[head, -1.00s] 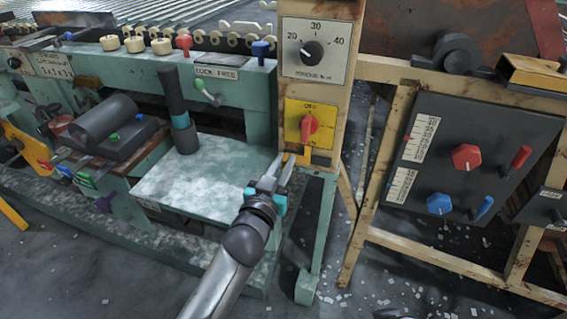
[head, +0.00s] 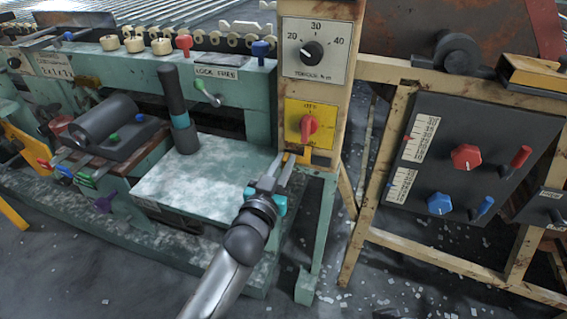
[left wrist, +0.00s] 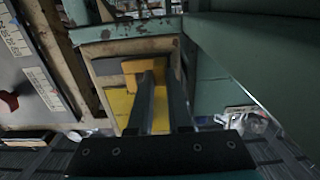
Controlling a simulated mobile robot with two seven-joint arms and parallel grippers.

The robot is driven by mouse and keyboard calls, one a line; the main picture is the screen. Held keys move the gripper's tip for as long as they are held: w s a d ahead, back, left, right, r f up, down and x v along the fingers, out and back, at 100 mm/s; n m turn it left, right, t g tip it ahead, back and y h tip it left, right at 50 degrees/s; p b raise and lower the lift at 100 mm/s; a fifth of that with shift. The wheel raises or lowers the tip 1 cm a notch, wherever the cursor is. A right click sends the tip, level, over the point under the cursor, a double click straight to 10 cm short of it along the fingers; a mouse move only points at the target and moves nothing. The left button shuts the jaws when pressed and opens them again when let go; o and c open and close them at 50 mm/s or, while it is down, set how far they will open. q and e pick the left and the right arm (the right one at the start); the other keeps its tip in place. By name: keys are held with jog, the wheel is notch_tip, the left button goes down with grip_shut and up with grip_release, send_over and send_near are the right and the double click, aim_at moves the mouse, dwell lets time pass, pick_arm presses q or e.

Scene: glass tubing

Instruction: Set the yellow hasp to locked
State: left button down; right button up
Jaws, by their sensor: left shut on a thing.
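The yellow hasp (head: 306,156) is a small yellow piece just below the yellow plate (head: 326,112) with the red switch knob (head: 309,127), on the tan post. In the left wrist view the hasp (left wrist: 146,66) shows as a yellow block at the fingertips, with the yellow plate (left wrist: 118,104) behind it. My left gripper (head: 284,158) reaches up from below and is shut on the hasp; its fingers (left wrist: 160,76) hide part of it. Whether the hasp is locked cannot be told. My right gripper is not in view.
A torque dial (head: 313,53) sits above the yellow plate. A green machine bench (head: 195,180) with a dark upright cylinder stands to the left. A dark panel (head: 459,160) with red and blue knobs is on the tan frame at right. The floor is littered with pale scraps.

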aim_at(303, 155)
pick_arm(q)
jog(key=shift+s+d, duration=0.25)
jog(key=shift+d, duration=0.45)
jog(key=shift+s+d, duration=0.2)
jog(key=shift+d, duration=0.45)
jog(key=c, duration=0.9)
grip_release()
jog(key=shift+d, duration=0.1)
jog(key=shift+o, duration=0.3)
jog(key=shift+s, duration=0.1)
jog(key=shift+s+a, duration=0.2)
jog(key=shift+s, duration=0.05)
jog(key=p+v, duration=0.5)
jog(key=v, duration=0.9)
jog(key=shift+s, duration=0.3)
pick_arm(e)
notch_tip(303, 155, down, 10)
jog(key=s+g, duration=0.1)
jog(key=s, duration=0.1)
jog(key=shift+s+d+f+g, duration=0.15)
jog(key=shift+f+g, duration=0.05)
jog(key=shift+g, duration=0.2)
